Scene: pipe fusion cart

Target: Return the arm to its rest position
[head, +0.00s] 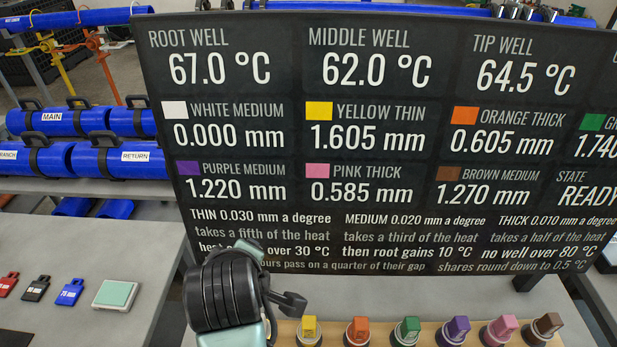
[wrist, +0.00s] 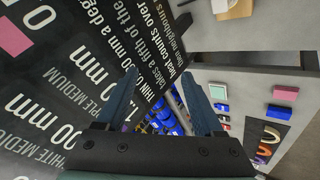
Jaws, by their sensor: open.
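My gripper (wrist: 161,85) shows in the wrist view with its two dark blue fingers spread apart and nothing between them. In the head view my arm rises at the bottom centre, in front of the lower part of a large black display board (head: 330,120). The fingers cannot be made out clearly there. In the wrist view the board (wrist: 90,50) fills the left side, tilted, behind the fingers. Beyond the fingertips there are blue parts and a grey tabletop.
Several colour-topped pieces, from yellow (head: 309,328) to brown (head: 545,326), stand on a wooden strip below the board. A left table (head: 70,250) holds small tags and a teal-topped pad (head: 115,295). Blue labelled pipes (head: 85,122) lie behind. The board reads READY.

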